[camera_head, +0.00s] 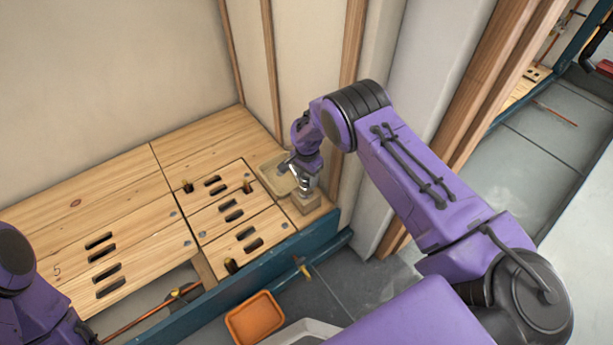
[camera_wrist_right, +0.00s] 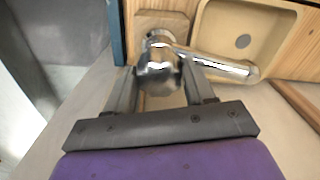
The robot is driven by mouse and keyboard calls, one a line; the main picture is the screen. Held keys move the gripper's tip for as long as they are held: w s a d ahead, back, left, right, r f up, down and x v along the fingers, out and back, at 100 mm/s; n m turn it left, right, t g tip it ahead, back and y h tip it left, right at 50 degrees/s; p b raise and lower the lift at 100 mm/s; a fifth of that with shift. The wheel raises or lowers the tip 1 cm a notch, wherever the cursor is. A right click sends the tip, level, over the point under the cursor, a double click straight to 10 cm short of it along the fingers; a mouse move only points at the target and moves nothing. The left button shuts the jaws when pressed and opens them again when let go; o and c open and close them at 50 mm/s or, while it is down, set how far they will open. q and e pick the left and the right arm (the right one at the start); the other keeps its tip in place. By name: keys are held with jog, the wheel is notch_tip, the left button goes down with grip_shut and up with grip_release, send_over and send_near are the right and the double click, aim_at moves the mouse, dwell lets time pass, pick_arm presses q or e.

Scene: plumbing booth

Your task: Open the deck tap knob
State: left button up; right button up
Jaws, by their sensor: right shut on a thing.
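The deck tap is a chrome tap on a small wooden block beside a beige basin (camera_head: 274,178). In the right wrist view the tap's spout (camera_wrist_right: 225,67) reaches out over the basin's edge. My right gripper (camera_head: 303,180) is down at the tap, seen from above in the head view. In the wrist view its two fingers stand on either side of the round chrome knob (camera_wrist_right: 158,62), and the gripper is shut on it. The knob's lower part is partly hidden between the fingers. My left arm shows at the lower left edge of the head view, but its gripper is out of sight.
A wooden deck (camera_head: 110,200) with slotted panels and small brass valves lies left of the basin. A blue beam (camera_head: 260,270) runs along its front. An orange tray (camera_head: 254,318) sits below on the grey floor. Wall studs stand close behind the tap.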

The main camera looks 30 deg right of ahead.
aim_at(305, 175)
jog(key=n, duration=0.5)
jog(key=shift+w+n, duration=0.1)
jog(key=shift+n, duration=0.3)
jog(key=n, duration=0.5)
jog(key=shift+a+n, duration=0.1)
jog(key=shift+n, duration=0.3)
jog(key=o, duration=1)
notch_tip(305, 175, up, 11)
jog(key=p, duration=0.2)
jog(key=shift+f+p, duration=0.2)
jog(key=shift+p, duration=0.15)
